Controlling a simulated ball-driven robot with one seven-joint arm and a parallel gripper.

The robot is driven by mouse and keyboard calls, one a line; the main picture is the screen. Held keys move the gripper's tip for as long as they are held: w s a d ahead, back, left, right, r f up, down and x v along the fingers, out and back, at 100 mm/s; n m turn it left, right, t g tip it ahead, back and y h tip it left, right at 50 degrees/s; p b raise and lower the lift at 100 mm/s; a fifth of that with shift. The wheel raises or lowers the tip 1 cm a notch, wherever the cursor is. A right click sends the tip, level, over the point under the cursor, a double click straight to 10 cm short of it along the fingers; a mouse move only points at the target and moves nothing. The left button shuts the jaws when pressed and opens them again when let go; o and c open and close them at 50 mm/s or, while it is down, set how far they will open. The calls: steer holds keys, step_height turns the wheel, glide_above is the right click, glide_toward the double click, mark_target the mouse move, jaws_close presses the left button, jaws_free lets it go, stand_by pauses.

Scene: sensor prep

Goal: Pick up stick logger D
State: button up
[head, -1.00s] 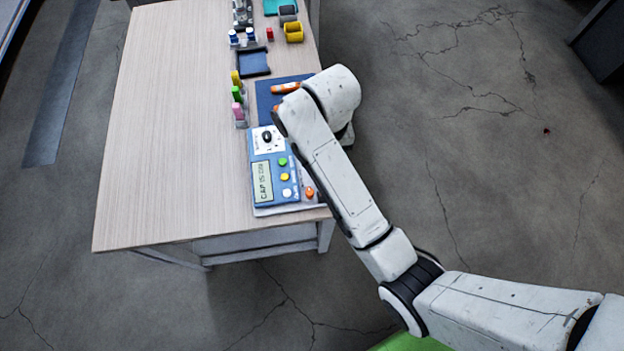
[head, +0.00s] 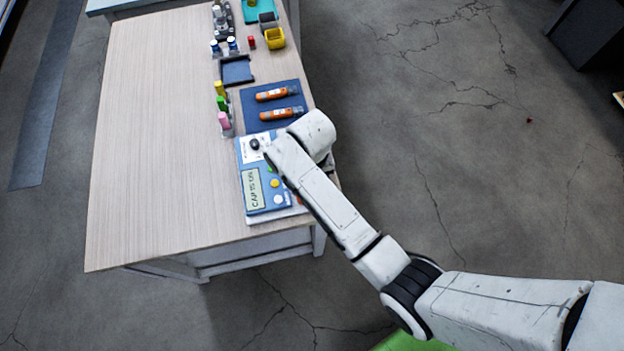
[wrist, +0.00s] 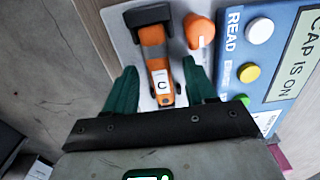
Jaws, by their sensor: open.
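In the wrist view, an orange stick logger marked C (wrist: 158,82), with a dark end, lies on a pale plate beside a blue reader panel (wrist: 283,40). My gripper (wrist: 160,66) is open, with one green finger on each side of this logger. I cannot tell whether either finger touches it. In the head view, two orange stick loggers, an upper one (head: 271,95) and a lower one (head: 276,114), lie on a dark blue mat (head: 289,86). Their letters are too small to read, so I cannot identify logger D. My arm hides the gripper and logger C in the head view.
Yellow, green and pink pieces (head: 222,103) stand in a rack left of the mat. A dark tray (head: 237,70) and a yellow holder (head: 274,38) are farther back. The table's left side is clear.

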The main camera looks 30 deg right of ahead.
steer(key=shift+c, duration=0.4)
jaws_close()
steer(key=shift+r, duration=0.2)
